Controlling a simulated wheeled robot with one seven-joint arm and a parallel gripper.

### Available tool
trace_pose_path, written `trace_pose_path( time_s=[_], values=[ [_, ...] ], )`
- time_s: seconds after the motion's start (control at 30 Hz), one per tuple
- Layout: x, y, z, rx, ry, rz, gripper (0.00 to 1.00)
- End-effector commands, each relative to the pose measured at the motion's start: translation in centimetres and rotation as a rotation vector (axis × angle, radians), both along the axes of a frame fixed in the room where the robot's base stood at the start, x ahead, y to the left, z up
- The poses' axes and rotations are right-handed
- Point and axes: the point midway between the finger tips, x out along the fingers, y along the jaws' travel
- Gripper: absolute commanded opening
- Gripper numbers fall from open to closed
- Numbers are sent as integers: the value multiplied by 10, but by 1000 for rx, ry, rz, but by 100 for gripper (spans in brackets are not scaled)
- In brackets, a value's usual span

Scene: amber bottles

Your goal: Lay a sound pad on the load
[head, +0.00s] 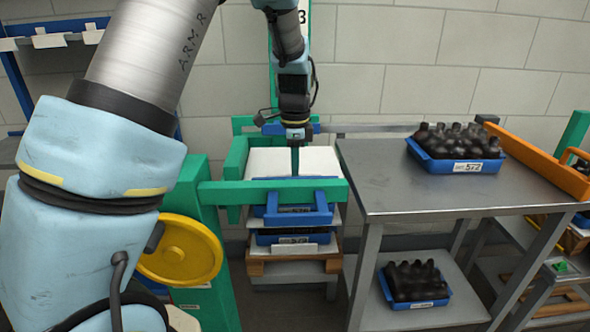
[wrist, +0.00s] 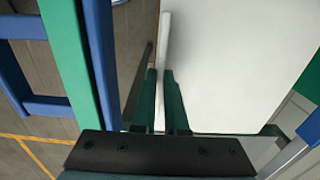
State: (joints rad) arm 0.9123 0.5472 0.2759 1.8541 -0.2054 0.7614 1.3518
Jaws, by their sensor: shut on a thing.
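A white pad (head: 268,163) shows in the head view above the load, inside the green frame. My gripper (head: 295,170) points down at the pad. In the wrist view my gripper (wrist: 160,78) has its dark green fingers close together on the edge of the white pad (wrist: 240,65), which spreads to the right. The load is a stack of blue trays (head: 292,217) with pale sheets between them, on a wooden pallet (head: 256,269). I cannot tell whether the pad touches the load; the front frame bar hides part of this.
The green frame (head: 235,194) surrounds the stack closely, with a yellow wheel (head: 180,250) at left. A metal table (head: 450,190) at right bears a blue tray of dark bottles (head: 455,165). Another bottle tray (head: 415,301) is on its lower shelf. The tabletop's left part is clear.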

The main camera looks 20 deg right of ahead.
Motion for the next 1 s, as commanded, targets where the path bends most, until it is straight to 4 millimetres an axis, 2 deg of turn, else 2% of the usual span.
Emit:
trace_pose_path(
  time_s=[0.73, 0.77, 1.0],
  values=[
    [0, 0, -15, 0, 0, 1, 0],
    [0, 0, -15, 0, 0, 0, 12],
    [0, 0, -14, 0, 0, 0, 39]
  ],
)
